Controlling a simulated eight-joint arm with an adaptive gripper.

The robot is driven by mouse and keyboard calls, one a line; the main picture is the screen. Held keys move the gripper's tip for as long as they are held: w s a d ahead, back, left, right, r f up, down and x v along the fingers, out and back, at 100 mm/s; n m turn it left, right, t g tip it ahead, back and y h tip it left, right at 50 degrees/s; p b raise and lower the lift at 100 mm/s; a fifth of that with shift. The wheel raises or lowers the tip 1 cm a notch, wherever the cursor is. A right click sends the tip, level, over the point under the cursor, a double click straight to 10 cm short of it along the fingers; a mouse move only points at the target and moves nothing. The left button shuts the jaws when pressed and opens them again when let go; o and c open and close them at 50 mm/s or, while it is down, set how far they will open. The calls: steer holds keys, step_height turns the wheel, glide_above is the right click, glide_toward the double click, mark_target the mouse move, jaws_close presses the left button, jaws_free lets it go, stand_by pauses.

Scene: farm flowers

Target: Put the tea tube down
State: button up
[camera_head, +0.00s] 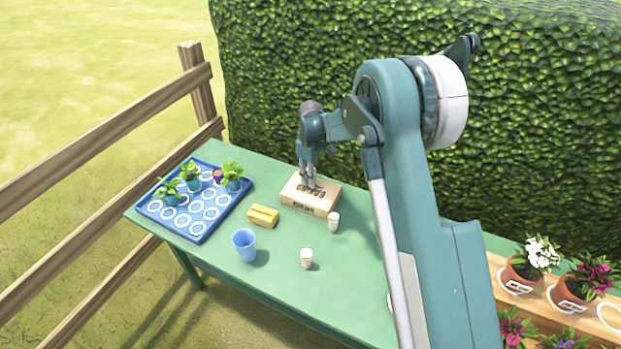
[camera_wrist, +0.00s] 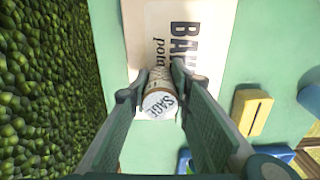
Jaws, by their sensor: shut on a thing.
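My gripper (camera_head: 309,176) is over the left part of the cardboard box (camera_head: 325,198) on the green table. In the wrist view its two fingers are shut on a pale tube (camera_wrist: 160,102), whose white end is lettered "SAGE". The tube is in front of the box (camera_wrist: 150,40), which has dark print on its top. I cannot tell whether the tube touches the box. In the head view I cannot make out the tube among the fingers.
A yellow block (camera_head: 263,215), a blue cup (camera_head: 245,247) and two small white containers (camera_head: 333,222) (camera_head: 306,259) stand around the box. A blue tray (camera_head: 206,229) with potted plants lies left. A hedge (camera_head: 270,80) rises behind. Flower pots (camera_head: 522,270) stand right.

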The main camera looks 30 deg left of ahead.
steer(key=o, duration=0.9)
steer(key=shift+f, duration=0.1)
step_height(320, 180, up, 12)
steer(key=shift+r+p, duration=0.15)
steer(key=shift+p, duration=0.4)
stand_by(0.3)
